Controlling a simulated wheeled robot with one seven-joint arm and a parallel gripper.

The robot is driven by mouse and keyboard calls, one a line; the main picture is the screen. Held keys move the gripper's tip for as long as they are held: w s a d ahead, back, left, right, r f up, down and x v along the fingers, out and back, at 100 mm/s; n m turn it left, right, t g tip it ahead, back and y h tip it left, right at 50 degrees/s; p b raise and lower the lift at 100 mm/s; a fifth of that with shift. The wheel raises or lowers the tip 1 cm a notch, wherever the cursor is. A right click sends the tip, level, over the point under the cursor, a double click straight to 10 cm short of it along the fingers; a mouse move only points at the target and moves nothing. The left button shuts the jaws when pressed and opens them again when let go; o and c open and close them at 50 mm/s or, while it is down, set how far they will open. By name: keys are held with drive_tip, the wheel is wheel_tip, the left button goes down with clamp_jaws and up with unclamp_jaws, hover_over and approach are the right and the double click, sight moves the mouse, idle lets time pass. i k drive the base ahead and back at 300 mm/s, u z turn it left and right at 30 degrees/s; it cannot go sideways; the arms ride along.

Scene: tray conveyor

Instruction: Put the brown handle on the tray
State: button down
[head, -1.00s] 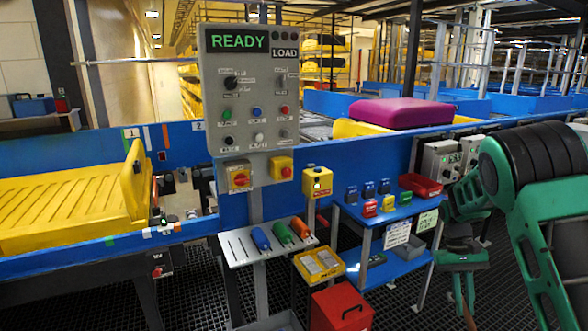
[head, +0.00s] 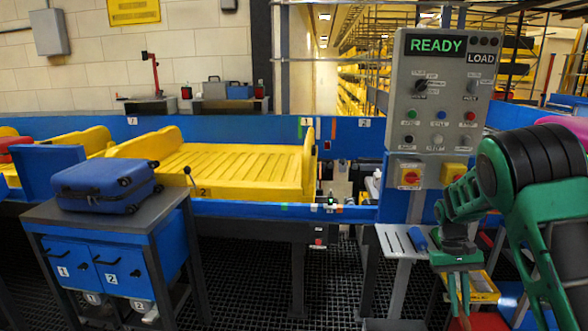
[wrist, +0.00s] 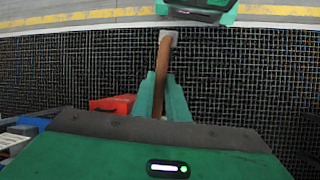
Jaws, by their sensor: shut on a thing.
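The brown handle (wrist: 163,62) is a slim brown stick with a pale grey block at its far end. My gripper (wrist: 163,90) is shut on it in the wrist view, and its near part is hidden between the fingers. In the head view my gripper (head: 460,285) points down at the lower right, with only a small brown bit of the handle (head: 463,323) showing below it. The yellow ribbed tray (head: 235,168), empty and marked 2, lies on the blue conveyor, left of my gripper and farther away.
A dark-topped stand (head: 170,207) holding a blue suitcase (head: 105,184) is at the left, before the conveyor. A grey control panel (head: 437,105) reading READY stands right of the tray. Dark grating floor (head: 260,265) is open between stand and panel.

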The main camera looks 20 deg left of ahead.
sight(262, 173)
drive_tip(key=u, duration=1.2)
drive_tip(key=i, duration=1.75)
drive_tip(key=z, duration=0.1)
